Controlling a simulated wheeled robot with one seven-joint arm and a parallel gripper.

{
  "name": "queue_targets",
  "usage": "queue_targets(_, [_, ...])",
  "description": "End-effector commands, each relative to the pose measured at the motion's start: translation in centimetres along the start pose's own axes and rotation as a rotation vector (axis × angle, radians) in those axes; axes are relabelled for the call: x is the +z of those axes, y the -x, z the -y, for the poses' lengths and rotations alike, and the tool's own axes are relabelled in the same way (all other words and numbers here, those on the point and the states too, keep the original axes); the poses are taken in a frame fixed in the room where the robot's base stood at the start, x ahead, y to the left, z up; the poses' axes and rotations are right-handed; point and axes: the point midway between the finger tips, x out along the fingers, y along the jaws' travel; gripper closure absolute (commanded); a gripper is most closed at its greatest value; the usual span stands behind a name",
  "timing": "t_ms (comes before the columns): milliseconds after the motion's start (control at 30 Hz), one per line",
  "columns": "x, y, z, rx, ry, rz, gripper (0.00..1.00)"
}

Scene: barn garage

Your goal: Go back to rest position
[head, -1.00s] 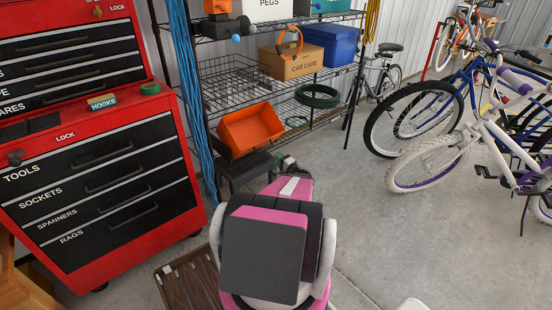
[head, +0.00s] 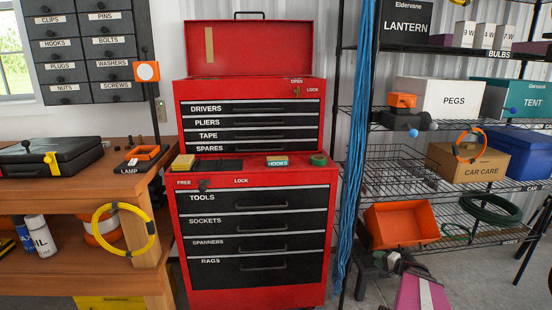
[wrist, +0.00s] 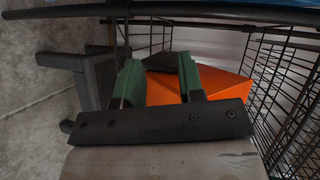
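My gripper (wrist: 160,75) shows in the wrist view with its two green fingers apart and nothing held between them. An orange bin (wrist: 215,85) lies beyond the fingers, partly covered by them. In the head view the orange bin (head: 402,224) sits tilted on the lower part of the wire rack, looking empty. My pink and white arm reaches in at the lower right, with my gripper (head: 380,260) small and partly hidden just below the bin. I cannot tell whether it touches the bin.
The wire rack (head: 400,180) holds boxes and a coiled green hose (head: 490,209) close to my arm. A red tool chest (head: 258,180) stands in the middle, and a wooden workbench (head: 150,210) at left. Black rack wires (wrist: 295,95) flank my gripper on the right.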

Motion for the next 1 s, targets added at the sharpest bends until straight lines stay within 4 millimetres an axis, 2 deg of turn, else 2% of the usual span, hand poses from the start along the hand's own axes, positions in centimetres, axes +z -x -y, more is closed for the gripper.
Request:
queue_targets(33, [2.4,-1.2,1.2,0.043,0.026,0.066,0.64])
queue_targets(200, [8.9,-4.2,3.2,0.216,0.112,0.266,0.64])
queue_targets(333, [13.5,-5.4,4.4,0.358,0.187,0.396,0.64])
queue_targets(500, [18.8,-5.8,5.7,0.553,0.303,0.534,0.64])
queue_targets(800, [25.4,-4.5,8.3,0.907,0.549,0.668,0.64])
queue_targets(1000, [27.4,-3.4,10.0,1.081,0.694,0.677,0.64])
